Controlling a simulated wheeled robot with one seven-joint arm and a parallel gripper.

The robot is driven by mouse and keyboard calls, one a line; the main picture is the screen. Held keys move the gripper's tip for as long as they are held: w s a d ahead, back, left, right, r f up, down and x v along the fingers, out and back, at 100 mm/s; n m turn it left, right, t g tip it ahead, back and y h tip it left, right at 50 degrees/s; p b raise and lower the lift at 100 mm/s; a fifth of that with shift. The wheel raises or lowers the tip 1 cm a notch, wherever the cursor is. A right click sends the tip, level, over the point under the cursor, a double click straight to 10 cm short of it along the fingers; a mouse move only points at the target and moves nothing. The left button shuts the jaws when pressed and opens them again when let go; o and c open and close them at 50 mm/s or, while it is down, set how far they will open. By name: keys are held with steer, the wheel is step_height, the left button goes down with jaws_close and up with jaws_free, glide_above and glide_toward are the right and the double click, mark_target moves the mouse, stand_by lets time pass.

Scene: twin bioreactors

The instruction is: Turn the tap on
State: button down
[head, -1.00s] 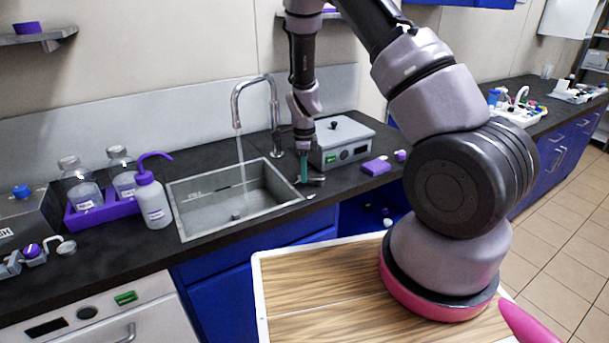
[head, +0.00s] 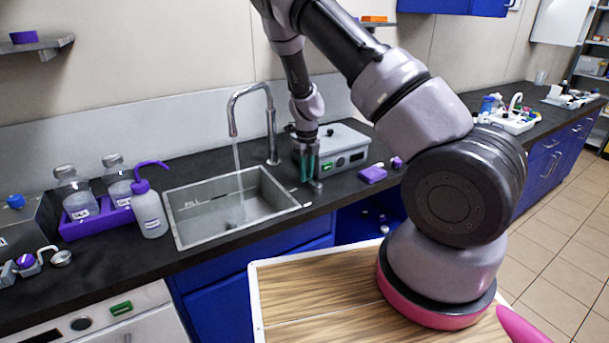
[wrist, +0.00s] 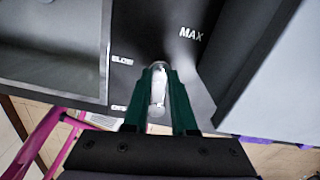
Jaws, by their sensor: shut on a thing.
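The tap's curved steel spout (head: 250,92) rises behind the sink, and a thin stream of water (head: 237,165) falls from it into the basin. The small silver tap handle (wrist: 158,88) lies on the counter panel near the printed words SLOW, OFF and MAX in the wrist view. My gripper (wrist: 162,72) has its two green fingers on either side of this handle and is shut on it. In the head view my gripper (head: 307,177) points down at the counter just right of the sink; the handle is partly hidden there.
The sink (head: 185,205) is left of my gripper. A grey lidded box (head: 345,145) stands close behind and right of it, with a purple block (head: 372,174) nearby. A wash bottle (head: 149,212) and bottles in a purple rack (head: 95,222) stand left.

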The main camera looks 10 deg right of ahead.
steer(key=shift+w+d+m, duration=0.15)
steer(key=shift+d+m, duration=0.05)
steer(key=shift+m, duration=0.2)
stand_by(0.3)
steer(key=c, duration=0.7)
jaws_free()
step_height(320, 180, up, 11)
steer(key=shift+f, duration=0.1)
